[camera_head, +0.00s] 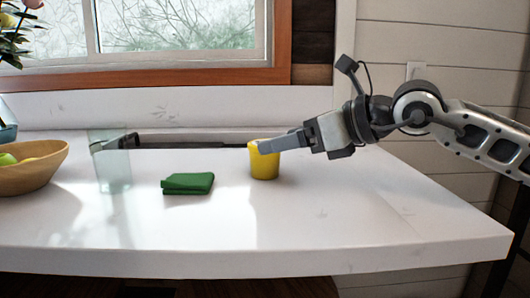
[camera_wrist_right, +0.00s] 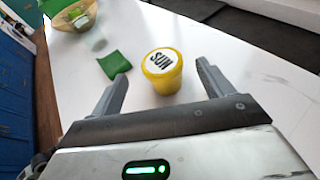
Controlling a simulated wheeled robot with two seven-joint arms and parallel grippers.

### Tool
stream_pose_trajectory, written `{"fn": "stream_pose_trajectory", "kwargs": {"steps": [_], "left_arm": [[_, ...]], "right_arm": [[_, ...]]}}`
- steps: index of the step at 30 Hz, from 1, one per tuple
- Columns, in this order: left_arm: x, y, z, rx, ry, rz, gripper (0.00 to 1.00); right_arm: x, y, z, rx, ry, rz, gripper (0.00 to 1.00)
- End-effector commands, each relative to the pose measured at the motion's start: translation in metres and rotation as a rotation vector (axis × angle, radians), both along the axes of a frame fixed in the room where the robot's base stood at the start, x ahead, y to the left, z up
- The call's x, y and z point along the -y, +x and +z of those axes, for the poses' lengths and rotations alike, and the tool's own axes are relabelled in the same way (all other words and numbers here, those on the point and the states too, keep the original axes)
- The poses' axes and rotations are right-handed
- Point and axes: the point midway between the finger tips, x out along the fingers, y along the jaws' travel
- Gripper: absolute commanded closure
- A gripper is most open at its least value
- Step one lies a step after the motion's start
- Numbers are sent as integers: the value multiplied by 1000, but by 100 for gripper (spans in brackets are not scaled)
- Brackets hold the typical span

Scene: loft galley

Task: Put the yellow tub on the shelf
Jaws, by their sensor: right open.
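The yellow tub (camera_head: 264,168) stands upright on the white counter, right of the picture's middle. In the right wrist view its white lid with dark lettering (camera_wrist_right: 162,60) faces the camera. My right gripper (camera_head: 268,146) comes in from the right, and its fingers overlap the tub's upper part in the head view. In the wrist view the gripper (camera_wrist_right: 163,76) is open, with a finger on each side of the tub and a visible gap at both. My left gripper is not in view. I cannot make out a shelf in either view.
A green folded cloth (camera_head: 187,184) lies left of the tub. Further left are a clear glass (camera_head: 110,170) and a wooden bowl of fruit (camera_head: 32,176). A long dark item or recess (camera_head: 190,141) runs behind. The white counter (camera_head: 350,225) is clear at front and right.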

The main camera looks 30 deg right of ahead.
Motion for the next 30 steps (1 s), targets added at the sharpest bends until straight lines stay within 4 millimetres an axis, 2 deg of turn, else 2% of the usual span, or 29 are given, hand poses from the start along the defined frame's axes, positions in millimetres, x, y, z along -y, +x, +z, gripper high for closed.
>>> {"fn": "stream_pose_trajectory", "kwargs": {"steps": [6, 12, 20, 26, 28, 29, 30], "left_arm": [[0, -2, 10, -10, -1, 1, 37], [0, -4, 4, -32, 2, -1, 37], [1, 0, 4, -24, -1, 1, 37], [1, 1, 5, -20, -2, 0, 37], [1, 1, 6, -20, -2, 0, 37], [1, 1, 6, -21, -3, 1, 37], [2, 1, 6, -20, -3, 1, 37]], "right_arm": [[-10, 23, -5, -1, 4, 5, 20], [-18, 43, -14, 0, 3, 2, 20], [-19, 45, -17, 0, 1, 0, 20], [-19, 45, -16, 0, 1, 0, 73], [-19, 45, -16, 1, 0, 0, 73], [-18, 45, -16, 1, 0, 0, 77], [-18, 45, -16, 1, 0, 0, 77]]}}
